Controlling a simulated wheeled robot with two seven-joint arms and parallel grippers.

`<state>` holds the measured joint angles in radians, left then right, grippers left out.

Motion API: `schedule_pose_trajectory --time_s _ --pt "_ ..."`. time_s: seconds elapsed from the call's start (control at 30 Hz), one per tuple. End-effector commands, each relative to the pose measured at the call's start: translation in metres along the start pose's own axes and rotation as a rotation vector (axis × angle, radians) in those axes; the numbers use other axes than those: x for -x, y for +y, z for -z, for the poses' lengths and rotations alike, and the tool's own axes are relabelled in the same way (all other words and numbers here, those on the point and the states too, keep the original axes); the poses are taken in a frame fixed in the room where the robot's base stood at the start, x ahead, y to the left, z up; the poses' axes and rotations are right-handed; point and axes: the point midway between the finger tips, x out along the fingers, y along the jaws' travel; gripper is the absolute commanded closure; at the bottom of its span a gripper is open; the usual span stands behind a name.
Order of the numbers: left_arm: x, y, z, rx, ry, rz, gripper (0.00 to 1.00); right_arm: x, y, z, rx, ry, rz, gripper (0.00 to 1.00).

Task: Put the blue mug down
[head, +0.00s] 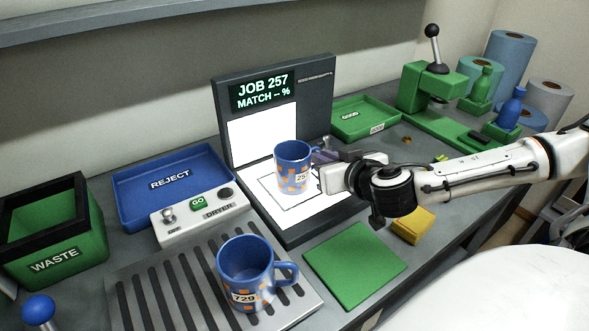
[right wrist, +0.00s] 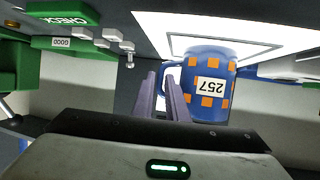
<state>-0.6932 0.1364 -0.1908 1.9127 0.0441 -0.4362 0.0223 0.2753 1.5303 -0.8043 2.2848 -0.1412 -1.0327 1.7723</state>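A blue mug (head: 293,168) with orange squares and a 257 label is upright at the white lit plate (head: 325,203) of the dark press station. Whether its base touches the plate I cannot tell. My right gripper (head: 325,158) reaches in from the right at the mug's handle side. In the right wrist view its two fingers (right wrist: 161,88) are close together, with the handle of the mug (right wrist: 208,88) between them. My left gripper is not in view. A second blue mug (head: 245,272), labelled 729, stands on the slotted dryer rack (head: 150,290).
A screen (head: 264,91) reads JOB 257, MATCH – %. A blue REJECT tray (head: 135,193), green WASTE bin (head: 75,255) and dryer control box (head: 200,213) are left. A green GOOD tray (head: 366,118) and green lever press (head: 432,85) are right. A green mat (head: 355,265) lies clear in front.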

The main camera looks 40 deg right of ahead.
Motion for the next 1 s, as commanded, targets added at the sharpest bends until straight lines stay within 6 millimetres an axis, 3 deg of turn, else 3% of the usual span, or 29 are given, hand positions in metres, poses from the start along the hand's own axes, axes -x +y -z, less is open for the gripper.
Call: schedule_pose_trajectory --time_s 0.1,0.23,0.43,0.53,1.0 --pt "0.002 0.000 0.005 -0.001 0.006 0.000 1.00 -0.017 0.000 0.001 -0.004 0.002 0.000 0.87" --pt "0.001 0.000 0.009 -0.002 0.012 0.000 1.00 -0.026 -0.001 0.001 -0.001 0.002 0.001 0.87" --pt "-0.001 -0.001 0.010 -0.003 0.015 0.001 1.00 -0.026 0.000 0.000 0.000 0.001 0.001 0.87" --pt "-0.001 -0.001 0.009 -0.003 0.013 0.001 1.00 -0.026 0.000 0.000 0.000 0.001 0.001 1.00" --pt "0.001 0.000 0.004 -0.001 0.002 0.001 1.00 -0.023 0.000 0.008 -0.001 0.005 0.001 1.00"
